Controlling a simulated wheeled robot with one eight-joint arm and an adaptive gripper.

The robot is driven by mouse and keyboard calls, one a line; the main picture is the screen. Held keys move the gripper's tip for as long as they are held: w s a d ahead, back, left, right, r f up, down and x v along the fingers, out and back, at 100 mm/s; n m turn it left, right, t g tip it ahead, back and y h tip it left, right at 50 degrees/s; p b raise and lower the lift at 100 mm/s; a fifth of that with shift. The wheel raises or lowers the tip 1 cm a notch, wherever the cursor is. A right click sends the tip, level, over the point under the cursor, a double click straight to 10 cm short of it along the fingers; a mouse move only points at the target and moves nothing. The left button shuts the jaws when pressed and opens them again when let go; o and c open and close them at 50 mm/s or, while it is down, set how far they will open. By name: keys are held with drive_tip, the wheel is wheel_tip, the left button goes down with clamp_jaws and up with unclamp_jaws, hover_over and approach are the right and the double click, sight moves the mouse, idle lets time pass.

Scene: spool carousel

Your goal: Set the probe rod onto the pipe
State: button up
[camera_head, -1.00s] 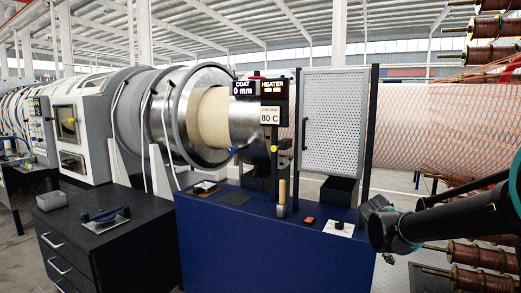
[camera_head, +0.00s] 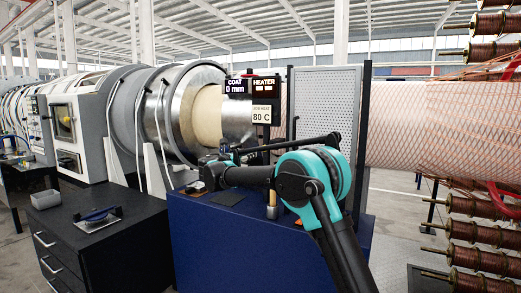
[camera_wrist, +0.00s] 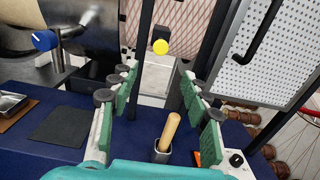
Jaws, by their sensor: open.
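A wooden handle, apparently the probe rod's (camera_wrist: 172,128), stands slightly tilted in a small metal holder (camera_wrist: 160,154) on the blue cabinet. In the head view its lower part (camera_head: 271,198) shows beneath my arm. My gripper (camera_wrist: 157,82) is open and empty, its green-padded fingers spread on either side of the view. The handle appears low between the fingers, apart from them. In the head view my gripper is hard to make out among my arm links. The cream pipe (camera_head: 206,115) lies inside the large metal ring at the machine's mouth.
A blue knob (camera_wrist: 44,40) and a yellow ball (camera_wrist: 160,47) are on the machine. A perforated door (camera_wrist: 270,55) stands at right. A black mat (camera_wrist: 60,127), an orange button (camera_wrist: 197,158) and a white knob plate (camera_wrist: 237,160) lie on the blue cabinet (camera_head: 200,235).

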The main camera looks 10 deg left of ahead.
drive_tip(key=x, duration=1.7)
drive_tip(key=shift+s+d+f, duration=0.1)
clamp_jaws()
